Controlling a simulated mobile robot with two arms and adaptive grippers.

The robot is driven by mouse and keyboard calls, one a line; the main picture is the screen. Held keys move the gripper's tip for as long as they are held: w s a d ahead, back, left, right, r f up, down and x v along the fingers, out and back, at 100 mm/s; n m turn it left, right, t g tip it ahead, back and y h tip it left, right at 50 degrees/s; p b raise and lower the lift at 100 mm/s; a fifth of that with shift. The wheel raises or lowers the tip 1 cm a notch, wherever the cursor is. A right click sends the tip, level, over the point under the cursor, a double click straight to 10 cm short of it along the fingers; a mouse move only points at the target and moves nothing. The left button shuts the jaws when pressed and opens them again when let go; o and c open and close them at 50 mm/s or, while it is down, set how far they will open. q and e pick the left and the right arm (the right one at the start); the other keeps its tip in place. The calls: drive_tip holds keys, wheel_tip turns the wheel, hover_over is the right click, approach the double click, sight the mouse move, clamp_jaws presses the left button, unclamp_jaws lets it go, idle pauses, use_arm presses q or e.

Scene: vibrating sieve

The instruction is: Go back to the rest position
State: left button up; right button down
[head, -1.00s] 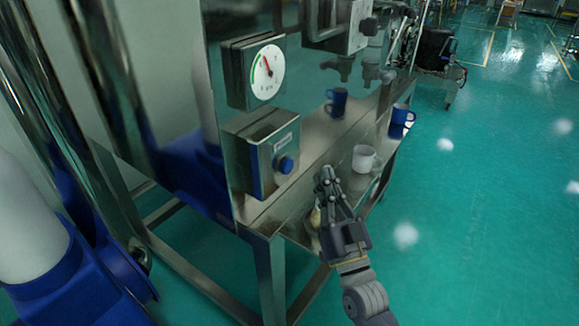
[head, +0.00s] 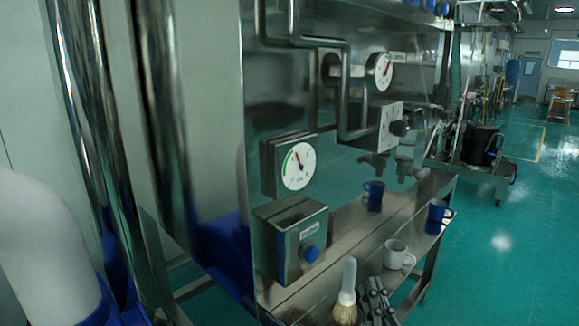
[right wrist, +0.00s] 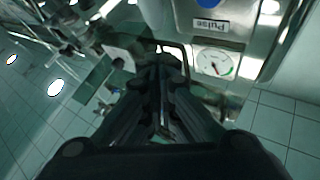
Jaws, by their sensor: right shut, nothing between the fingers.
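My right gripper (head: 375,300) shows at the bottom of the head view, in front of the steel shelf (head: 330,277). Its dark fingers are shut and empty. In the right wrist view the closed fingers (right wrist: 162,100) point away from the camera, with nothing between them. A brush (head: 347,292) with a pale handle and tan bristles shows just left of the gripper in the head view; I cannot tell if they touch. My left gripper is not in view.
A white mug (head: 397,257) and a blue mug (head: 437,217) stand on the shelf. Open green floor (head: 490,270) lies to the right.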

drive_tip(key=s+a+f+n+g, duration=0.1)
drive_tip(key=s+f+g, duration=0.35)
drive_tip(key=f, duration=0.45)
drive_tip(key=s+a+f+n+g, duration=0.1)
drive_tip(key=s+f+n+g, duration=0.1)
drive_tip(key=s+f+g, duration=0.5)
drive_tip(key=s+d+f+g+h, duration=0.25)
drive_tip(key=s+f+g, duration=0.2)
drive_tip(key=s, duration=0.35)
drive_tip(key=s+d+f+g+h, duration=0.1)
drive_tip(key=s+d+f+g, duration=0.4)
drive_tip(key=s, duration=0.4)
wheel_tip(320, 180, down, 28)
drive_tip(key=s+a+b, duration=0.1)
drive_tip(key=a+b, duration=0.1)
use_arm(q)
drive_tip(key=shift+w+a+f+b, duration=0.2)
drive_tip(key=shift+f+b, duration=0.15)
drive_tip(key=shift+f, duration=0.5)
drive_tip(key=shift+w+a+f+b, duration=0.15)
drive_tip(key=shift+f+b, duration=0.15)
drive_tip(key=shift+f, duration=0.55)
use_arm(e)
drive_tip(key=s+d+f, duration=0.1)
drive_tip(key=s+f, duration=0.7)
drive_tip(key=f, duration=0.1)
drive_tip(key=s+d+f+g, duration=0.1)
drive_tip(key=s+d+f, duration=0.1)
drive_tip(key=s+f, duration=0.7)
drive_tip(key=shift+d, duration=0.25)
